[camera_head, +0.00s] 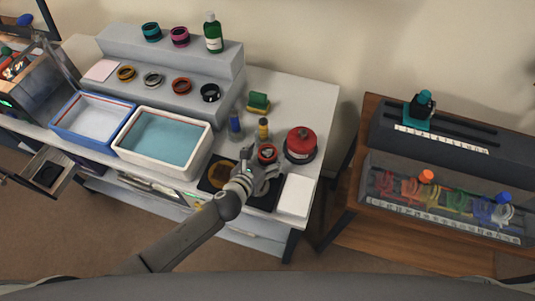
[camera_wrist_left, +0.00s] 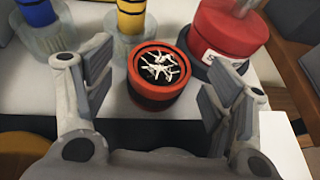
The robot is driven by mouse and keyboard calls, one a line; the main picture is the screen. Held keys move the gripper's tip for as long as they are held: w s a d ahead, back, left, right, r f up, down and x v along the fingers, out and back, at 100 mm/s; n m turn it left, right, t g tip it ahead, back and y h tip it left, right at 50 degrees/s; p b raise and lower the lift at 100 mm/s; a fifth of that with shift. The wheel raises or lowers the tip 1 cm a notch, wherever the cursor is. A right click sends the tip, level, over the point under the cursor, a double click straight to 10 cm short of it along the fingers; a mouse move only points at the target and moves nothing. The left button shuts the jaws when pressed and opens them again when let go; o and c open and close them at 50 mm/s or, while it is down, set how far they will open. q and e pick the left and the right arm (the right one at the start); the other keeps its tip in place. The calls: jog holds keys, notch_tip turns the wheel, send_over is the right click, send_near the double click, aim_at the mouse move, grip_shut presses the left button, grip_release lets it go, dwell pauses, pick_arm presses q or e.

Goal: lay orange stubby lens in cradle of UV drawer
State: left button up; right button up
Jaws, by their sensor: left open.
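A short red-orange lens (camera_wrist_left: 156,78) stands upright on the white worktable, its dark top marked with white streaks. It also shows in the head view (camera_head: 267,153) by my left gripper (camera_head: 260,168). In the left wrist view the jaws of this gripper (camera_wrist_left: 157,95) are spread wide, one to each side of the lens, with gaps; the lens is a little beyond them. A drawer (camera_head: 57,158) stands open at the far left with a dark recess (camera_head: 48,174) inside; I cannot tell whether this is the UV drawer's cradle. My right gripper is not in view.
A red round canister (camera_head: 300,144) stands close right of the lens. A dark mat (camera_head: 216,186) and white pad (camera_head: 296,196) lie in front. A cream tray (camera_head: 186,117) and blue tray (camera_head: 82,110) are left.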

pick_arm(q)
jog(key=c, duration=1.2)
jog(key=shift+r, duration=0.15)
